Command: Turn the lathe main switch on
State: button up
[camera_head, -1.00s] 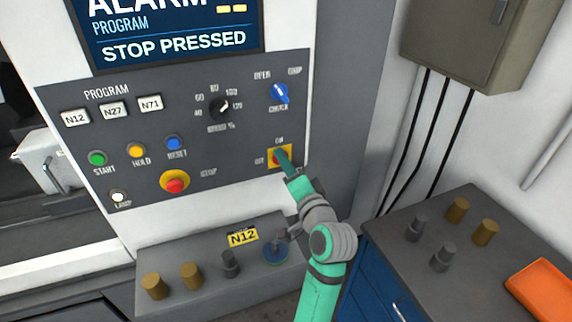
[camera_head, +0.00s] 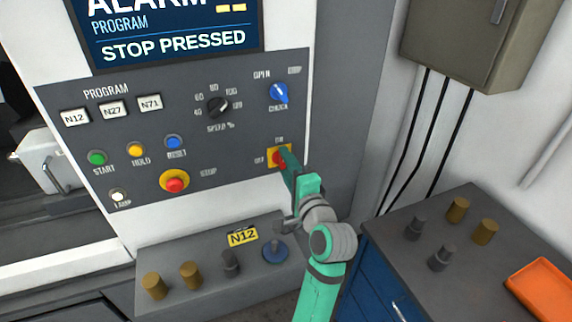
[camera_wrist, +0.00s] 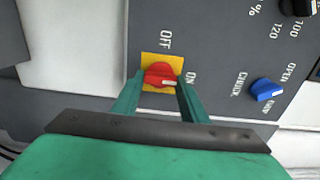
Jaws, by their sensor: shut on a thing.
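The lathe main switch (camera_wrist: 159,73) is a red rotary knob on a yellow plate with OFF and ON labels. In the wrist view its white mark points right, toward the ON label. In the head view the switch (camera_head: 279,157) sits at the panel's lower right, partly hidden by my fingers. My gripper (camera_wrist: 160,80) has its two green fingers on either side of the knob and is shut on it. In the head view my gripper (camera_head: 287,156) reaches the switch from the lower right.
The blue chuck knob (camera_head: 278,93) is above the switch. The red stop button (camera_head: 175,182) is to the left. A ledge with several pegs and a blue round-based part (camera_head: 275,252) lies below. A bench with pegs and an orange tray (camera_head: 541,290) stands at right.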

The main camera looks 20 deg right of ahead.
jog(key=shift+d, duration=0.1)
jog(key=o, duration=1)
jog(key=shift+o, duration=0.2)
jog(key=shift+s, duration=0.1)
jog(key=s, duration=1)
jog(key=shift+s+d, duration=0.15)
jog(key=shift+s, duration=0.2)
jog(key=s+a+f+n+g+h, duration=0.1)
jog(key=s+a+f+n, duration=0.2)
jog(key=f, duration=0.5)
jog(key=s+a+f+n+g+h, duration=0.1)
jog(key=s+a+f, duration=0.1)
jog(key=s+f, duration=0.35)
jog(key=s+a+f+n+h, duration=0.1)
jog(key=s+a+f+n, duration=0.15)
jog(key=f, duration=0.65)
jog(key=s+a+f+n, duration=0.1)
jog(key=s+a+n, duration=0.2)
jog(key=s, duration=0.4)
jog(key=s+a+f+n+y, duration=0.1)
jog(key=s+a+n, duration=0.3)
jog(key=s, duration=0.4)
jog(key=s+a+f+n+y, duration=0.1)
jog(key=s+a+f+n, duration=0.1)
jog(key=s+a+n, duration=0.2)
jog(key=s+a, duration=0.2)
jog(key=s, duration=0.2)
jog(key=shift+s+g, duration=0.2)
jog(key=shift+g, duration=0.1)
